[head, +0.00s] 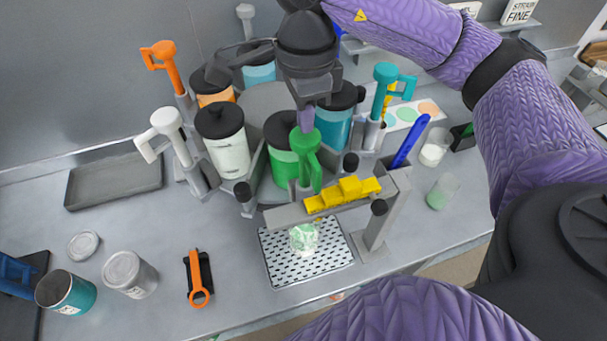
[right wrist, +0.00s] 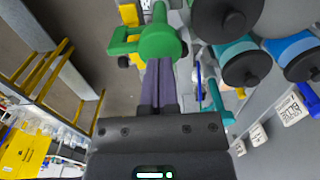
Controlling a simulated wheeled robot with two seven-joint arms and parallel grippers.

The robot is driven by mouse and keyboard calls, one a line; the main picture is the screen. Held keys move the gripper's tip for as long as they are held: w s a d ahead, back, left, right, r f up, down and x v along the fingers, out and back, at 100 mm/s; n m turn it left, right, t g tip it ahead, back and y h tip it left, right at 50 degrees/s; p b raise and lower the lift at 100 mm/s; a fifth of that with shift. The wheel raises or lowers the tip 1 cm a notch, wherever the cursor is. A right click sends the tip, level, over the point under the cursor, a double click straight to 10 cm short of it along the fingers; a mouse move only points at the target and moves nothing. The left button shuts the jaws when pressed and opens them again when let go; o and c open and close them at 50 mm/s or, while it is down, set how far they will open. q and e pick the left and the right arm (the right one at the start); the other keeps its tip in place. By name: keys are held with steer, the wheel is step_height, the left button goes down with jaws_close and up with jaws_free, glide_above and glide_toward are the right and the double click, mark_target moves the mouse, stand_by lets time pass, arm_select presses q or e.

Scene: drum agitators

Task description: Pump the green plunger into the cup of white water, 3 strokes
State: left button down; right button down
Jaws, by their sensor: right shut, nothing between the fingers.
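The green plunger (head: 305,155) stands upright at the front of the drum rack, with a round knob on top and a side handle. My right gripper (head: 306,112) points down with its fingers shut, tips at the top of the green knob. In the right wrist view the closed fingers (right wrist: 158,82) meet the green knob (right wrist: 160,42), with nothing between them; whether they touch it or hover just above, I cannot tell. A clear cup (head: 303,238) with pale whitish-green contents sits on the perforated drip tray (head: 282,268), below the yellow-topped bar (head: 342,194). My left gripper is not in view.
Drums with black lids surround the green plunger, with white (head: 165,122), orange (head: 163,52) and teal (head: 385,75) plungers nearby. Open and closed cans (head: 130,274), an orange-handled tool (head: 197,275) and a grey tray (head: 115,185) lie left. Another clear cup (head: 442,192) stands right.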

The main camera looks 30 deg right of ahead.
mark_target(305, 145)
steer(key=shift+f+b, duration=2.75)
steer(key=shift+f, duration=0.25)
steer(key=shift+r, duration=0.15)
step_height(305, 145, up, 7)
steer(key=p, duration=0.5)
steer(key=shift+f, duration=0.2)
steer(key=shift+f, duration=0.1)
steer(key=shift+f+b, duration=3.25)
steer(key=shift+f, duration=0.05)
steer(key=shift+r, duration=0.1)
